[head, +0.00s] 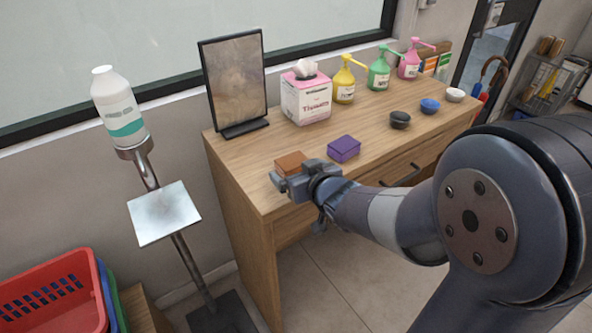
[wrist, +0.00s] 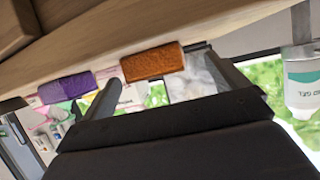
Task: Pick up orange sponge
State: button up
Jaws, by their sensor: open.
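The orange sponge (head: 290,161) lies on the wooden counter near its front left corner. My gripper (head: 294,178) is open at the counter's front edge, right by the sponge, and partly hides its near side in the head view. In the wrist view the sponge (wrist: 153,62) shows between the two spread fingers of my gripper (wrist: 163,72), just beyond their tips. I cannot tell whether a finger touches it.
A purple sponge (head: 344,149) lies close to the right. Behind stand a framed mirror (head: 235,80), a tissue box (head: 306,98) and pump bottles (head: 344,84). Small bowls (head: 400,120) sit farther right. A dispenser stand (head: 164,213) is left of the counter (head: 240,165).

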aim_at(296, 166)
jog(key=shift+d+x, duration=0.2)
jog(key=shift+x, duration=2.15)
jog(key=shift+w+r, duration=0.2)
jog(key=c, duration=1)
jog(key=shift+o, duration=0.2)
notch_tip(296, 166, up, 10)
jog(key=p, duration=0.5)
